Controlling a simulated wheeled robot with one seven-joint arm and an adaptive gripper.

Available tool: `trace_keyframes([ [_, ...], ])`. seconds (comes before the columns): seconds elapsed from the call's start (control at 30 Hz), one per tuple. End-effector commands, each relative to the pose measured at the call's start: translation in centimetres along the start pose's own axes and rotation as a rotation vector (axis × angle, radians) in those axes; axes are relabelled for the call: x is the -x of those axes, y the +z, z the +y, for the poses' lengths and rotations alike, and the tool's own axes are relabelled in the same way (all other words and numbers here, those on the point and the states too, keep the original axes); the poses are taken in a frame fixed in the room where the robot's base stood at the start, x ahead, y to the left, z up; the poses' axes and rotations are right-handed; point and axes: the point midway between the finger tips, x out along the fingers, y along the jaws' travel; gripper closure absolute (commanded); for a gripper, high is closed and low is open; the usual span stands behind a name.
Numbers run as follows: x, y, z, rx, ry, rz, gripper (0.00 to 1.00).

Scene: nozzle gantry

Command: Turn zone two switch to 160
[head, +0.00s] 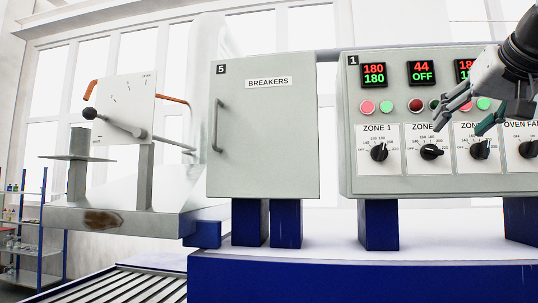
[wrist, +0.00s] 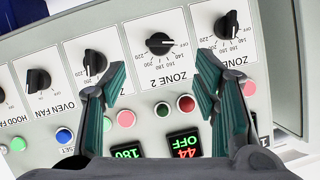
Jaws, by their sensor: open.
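The zone 2 switch is a black rotary knob (head: 431,152) on a white dial plate, below the second display (head: 421,72), which reads 44 and OFF. In the wrist view the panel appears upside down, and the zone 2 knob (wrist: 158,43) lies ahead, between the finger lines. Its white mark points right there, to the low end of the scale, away from 220; the exact mark is too small to read. My gripper (head: 461,120) is open and empty in front of the panel, up and right of the knob in the head view. Its fingers (wrist: 160,68) appear apart from the knob.
The zone 1 knob (head: 379,151) and zone 3 knob (head: 480,149) flank it closely. Push buttons (head: 415,106) sit just above the dials. A breaker cabinet (head: 262,130) stands left of the panel. The space before the panel is clear.

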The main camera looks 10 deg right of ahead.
Motion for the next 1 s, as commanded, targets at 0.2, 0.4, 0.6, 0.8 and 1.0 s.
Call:
trace_keyframes([
  [0.2, -4.5, 0.1, 0.1, -0.001, 0.000, -0.004, 0.44],
  [0.4, -7.8, 0.1, 0.1, -0.001, 0.000, -0.002, 0.44],
  [0.6, -9.7, 0.1, 0.0, 0.000, 0.000, -0.001, 0.44],
  [0.8, -10.1, 0.1, 0.0, 0.000, 0.000, -0.001, 0.44],
  [1.0, -10.0, 0.1, 0.0, 0.000, 0.000, -0.001, 0.54],
])
